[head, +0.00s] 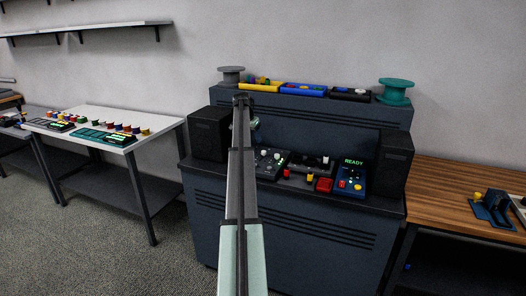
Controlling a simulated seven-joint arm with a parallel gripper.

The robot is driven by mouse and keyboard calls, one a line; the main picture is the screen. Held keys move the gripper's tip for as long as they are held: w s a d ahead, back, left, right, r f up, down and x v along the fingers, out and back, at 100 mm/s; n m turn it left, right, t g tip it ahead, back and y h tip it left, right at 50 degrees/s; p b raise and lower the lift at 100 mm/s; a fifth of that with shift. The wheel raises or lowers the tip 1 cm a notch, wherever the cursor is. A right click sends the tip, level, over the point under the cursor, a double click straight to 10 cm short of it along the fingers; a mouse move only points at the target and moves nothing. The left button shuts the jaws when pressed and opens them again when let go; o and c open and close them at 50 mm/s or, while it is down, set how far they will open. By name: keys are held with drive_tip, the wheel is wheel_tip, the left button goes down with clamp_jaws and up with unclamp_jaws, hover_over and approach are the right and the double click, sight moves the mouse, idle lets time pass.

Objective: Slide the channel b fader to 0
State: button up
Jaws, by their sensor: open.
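My arm rises through the middle of the head view, with a small pale part of my wrist showing just right of its upper end. My gripper itself cannot be made out and seems hidden behind the arm. On the console's desk, a dark control panel (272,163) with light knobs and green marks stands just right of my arm, its left side partly covered. A second dark panel (309,164) with a pale knob is beside it. Which control is the channel b fader, and its setting, are too small to tell.
A blue unit (351,183) below a green READY display (354,161), a red block (324,185) and black speakers (208,133) (391,163) share the console (290,230). Trays and spools (395,91) line its upper shelf. A white table (100,113) stands left, a wooden bench (440,175) right.

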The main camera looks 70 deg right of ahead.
sight(264, 151)
drive_tip(key=shift+h, duration=0.3)
drive_tip(key=d+f, duration=0.2)
drive_tip(key=f, duration=0.1)
drive_tip(key=s+d+f, duration=0.1)
drive_tip(key=d+f, duration=0.2)
drive_tip(key=s+d+f, duration=0.1)
drive_tip(key=d+f, duration=0.1)
drive_tip(key=f, duration=0.2)
drive_tip(key=shift+s+d+f, duration=0.1)
drive_tip(key=shift+d, duration=0.1)
clamp_jaws()
idle(0.4)
